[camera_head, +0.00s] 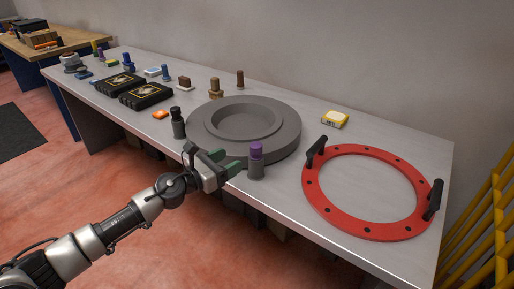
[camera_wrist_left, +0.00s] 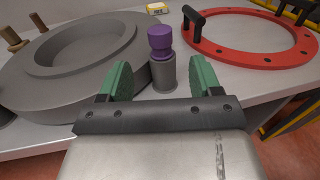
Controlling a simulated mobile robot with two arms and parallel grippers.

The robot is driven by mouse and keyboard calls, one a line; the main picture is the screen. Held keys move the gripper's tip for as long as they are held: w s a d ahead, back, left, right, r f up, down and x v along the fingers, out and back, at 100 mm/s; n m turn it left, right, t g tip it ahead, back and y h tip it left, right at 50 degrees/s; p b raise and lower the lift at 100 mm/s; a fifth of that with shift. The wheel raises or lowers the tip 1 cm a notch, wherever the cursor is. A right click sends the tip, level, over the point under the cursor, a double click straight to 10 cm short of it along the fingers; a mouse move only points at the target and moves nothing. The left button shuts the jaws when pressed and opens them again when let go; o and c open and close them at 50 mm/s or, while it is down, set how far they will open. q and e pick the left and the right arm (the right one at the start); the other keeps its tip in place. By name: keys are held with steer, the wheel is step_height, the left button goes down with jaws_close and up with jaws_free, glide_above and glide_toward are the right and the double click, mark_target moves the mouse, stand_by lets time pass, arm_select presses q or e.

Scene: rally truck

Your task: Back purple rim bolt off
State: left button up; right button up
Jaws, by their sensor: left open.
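The purple rim bolt (camera_head: 256,151) stands upright on a grey cylindrical post (camera_head: 256,169) near the front edge of the table, at the right front of the round grey rim fixture. In the left wrist view the purple bolt (camera_wrist_left: 160,40) on its post (camera_wrist_left: 164,74) shows beyond and between the green fingers. My left gripper (camera_head: 231,160) is open and empty, to the left of the bolt, with its fingers pointing toward it. In the left wrist view the two fingers of my left gripper (camera_wrist_left: 160,84) are spread wide. My right gripper is in neither view.
The large grey round fixture (camera_head: 286,134) stands close behind the gripper. A red ring with black handles (camera_head: 312,194) lies to the right. A black bolt on a post (camera_head: 178,122) stands left. A yellow box (camera_head: 335,119) lies at the back.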

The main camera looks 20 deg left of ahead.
mark_target(251, 149)
arm_select(q)
steer(key=x, duration=1)
steer(key=shift+w+d, duration=0.1)
steer(key=shift+w, duration=0.05)
